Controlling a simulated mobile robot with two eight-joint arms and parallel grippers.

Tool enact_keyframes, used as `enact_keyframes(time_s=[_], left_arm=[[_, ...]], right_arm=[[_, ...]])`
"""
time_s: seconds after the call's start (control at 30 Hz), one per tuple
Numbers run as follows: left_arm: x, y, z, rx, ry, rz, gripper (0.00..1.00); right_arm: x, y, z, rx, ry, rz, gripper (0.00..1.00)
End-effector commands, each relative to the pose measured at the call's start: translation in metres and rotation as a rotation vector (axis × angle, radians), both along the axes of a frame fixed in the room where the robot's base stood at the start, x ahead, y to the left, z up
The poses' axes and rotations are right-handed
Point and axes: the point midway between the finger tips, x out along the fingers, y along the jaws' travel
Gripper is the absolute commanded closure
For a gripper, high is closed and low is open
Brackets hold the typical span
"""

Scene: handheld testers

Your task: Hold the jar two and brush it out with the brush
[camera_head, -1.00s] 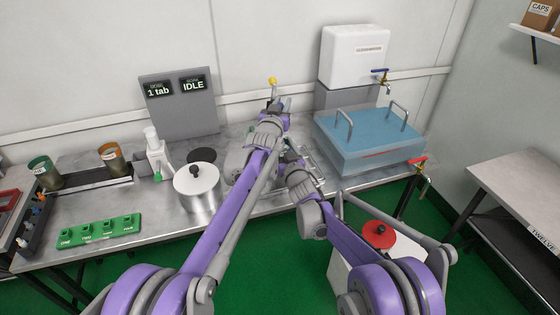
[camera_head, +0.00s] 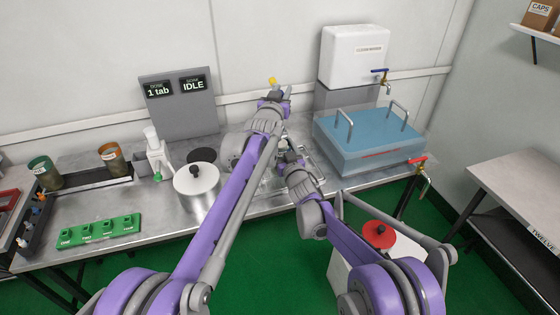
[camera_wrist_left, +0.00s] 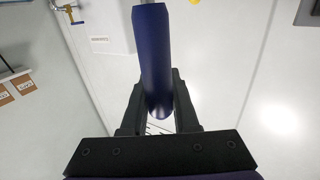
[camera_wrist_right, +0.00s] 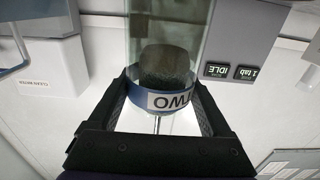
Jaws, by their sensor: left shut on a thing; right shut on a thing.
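In the right wrist view, jar two (camera_wrist_right: 172,30) is greenish glass with a blue band and a white label, upside down in that picture. My right gripper (camera_wrist_right: 160,86) is shut around it near the band. A dark bristly mass (camera_wrist_right: 166,65) shows within the jar, and a thin rod (camera_wrist_right: 157,124) by the band; it looks like the brush head. In the left wrist view, my left gripper (camera_wrist_left: 158,85) is shut on the brush's dark blue handle (camera_wrist_left: 151,45). In the head view, my left gripper (camera_head: 273,92) is above the right one; the arms mostly hide the jar.
A steel pot (camera_head: 197,185) and a green block rack (camera_head: 98,231) stand at left on the bench. A blue water basin (camera_head: 370,136) with handles is at right, below a white water tank (camera_head: 355,55). The display panel (camera_head: 181,105) reads IDLE.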

Motion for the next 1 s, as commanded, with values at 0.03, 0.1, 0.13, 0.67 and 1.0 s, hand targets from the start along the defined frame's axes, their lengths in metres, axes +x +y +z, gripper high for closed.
enact_keyframes(time_s=[0.03,0.1,0.13,0.67,1.0], left_arm=[[0.000,0.000,0.003,0.000,0.000,0.000,1.00],[0.000,0.000,0.006,0.000,0.000,0.000,1.00],[0.000,0.000,0.007,0.000,0.000,0.000,1.00],[0.000,0.000,-0.006,0.000,0.000,0.000,1.00],[0.000,0.000,-0.033,0.000,0.000,0.000,1.00]], right_arm=[[0.000,0.000,0.000,0.000,0.000,0.000,0.70],[0.000,0.000,0.000,0.000,0.000,0.000,0.70],[0.000,0.000,0.000,0.000,0.000,0.000,0.70],[0.000,0.000,0.000,0.000,0.000,0.000,0.70],[0.000,0.000,0.000,0.000,0.000,0.000,0.70]])
